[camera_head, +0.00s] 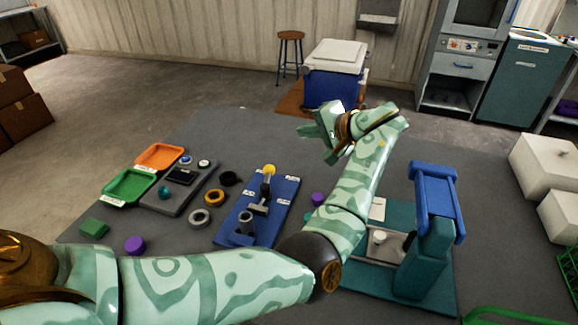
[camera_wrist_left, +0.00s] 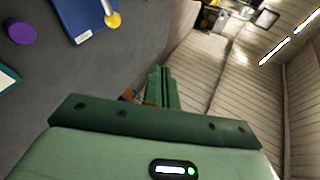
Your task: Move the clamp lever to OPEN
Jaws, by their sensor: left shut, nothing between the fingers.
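The clamp lever with its yellow knob (camera_head: 269,170) is on the blue board (camera_head: 280,215) in the middle of the table. The knob is at the board's far end, near small white labels too small to read. The yellow knob (camera_wrist_left: 113,19) and the board's edge (camera_wrist_left: 92,22) show at the upper left there. My right gripper is out of view.
Left of the board are black, yellow and grey rings, a grey tray (camera_head: 168,201), and orange (camera_head: 160,155) and green (camera_head: 128,182) trays. A teal press with a blue top (camera_head: 437,200) stands at the right. My left arm crosses the table's front and right.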

